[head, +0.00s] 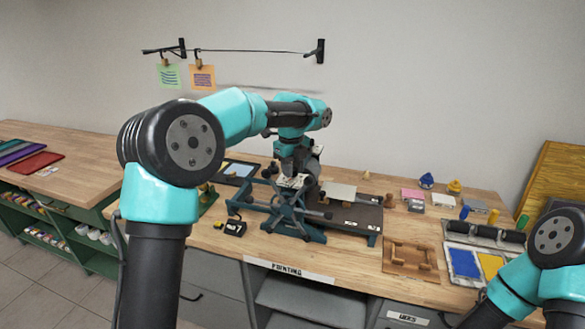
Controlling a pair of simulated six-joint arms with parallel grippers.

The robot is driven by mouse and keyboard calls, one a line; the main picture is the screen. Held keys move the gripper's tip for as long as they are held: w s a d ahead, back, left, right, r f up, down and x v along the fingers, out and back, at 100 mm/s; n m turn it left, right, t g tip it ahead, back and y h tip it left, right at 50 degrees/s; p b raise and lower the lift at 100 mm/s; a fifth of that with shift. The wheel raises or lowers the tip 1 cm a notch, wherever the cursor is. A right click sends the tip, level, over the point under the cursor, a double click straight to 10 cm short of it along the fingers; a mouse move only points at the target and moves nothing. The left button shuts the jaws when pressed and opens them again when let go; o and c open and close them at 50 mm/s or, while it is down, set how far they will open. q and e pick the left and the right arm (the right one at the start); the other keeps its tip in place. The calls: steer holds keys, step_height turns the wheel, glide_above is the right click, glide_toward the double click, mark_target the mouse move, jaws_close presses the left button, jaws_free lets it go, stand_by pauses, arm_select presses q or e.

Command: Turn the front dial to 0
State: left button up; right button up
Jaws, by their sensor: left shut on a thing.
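A small press (297,215) with a dark blue-green frame and several handles stands on the wooden bench in the middle of the head view. My left arm reaches over from the left, and my left gripper (291,180) points down at the top of the press. It is shut on what appears to be the front dial, at a small pale patch there. The fingers mostly cover the dial, and its marks and setting are too small to read. My right arm comes in at the lower right, and its gripper is out of the frame.
A dark press bed with a pale plate (338,191) extends right of the press. A small black device (235,228) lies to its left. A wooden frame (410,259) and a tray with blue and yellow pads (455,240) lie to the right. A line with clipped cards hangs behind.

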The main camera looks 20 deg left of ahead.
arm_select(q)
steer(key=shift+n, duration=0.3)
steer(key=n, duration=0.7)
steer(key=shift+n, duration=0.4)
steer(key=n, duration=0.4)
steer(key=shift+n, duration=0.3)
steer(key=n, duration=0.3)
steer(key=shift+n, duration=0.3)
steer(key=n, duration=0.7)
steer(key=shift+d+y, duration=0.1)
steer(key=shift+y, duration=0.2)
steer(key=n, duration=0.6)
steer(key=shift+g, duration=0.3)
steer(key=shift+n, duration=0.3)
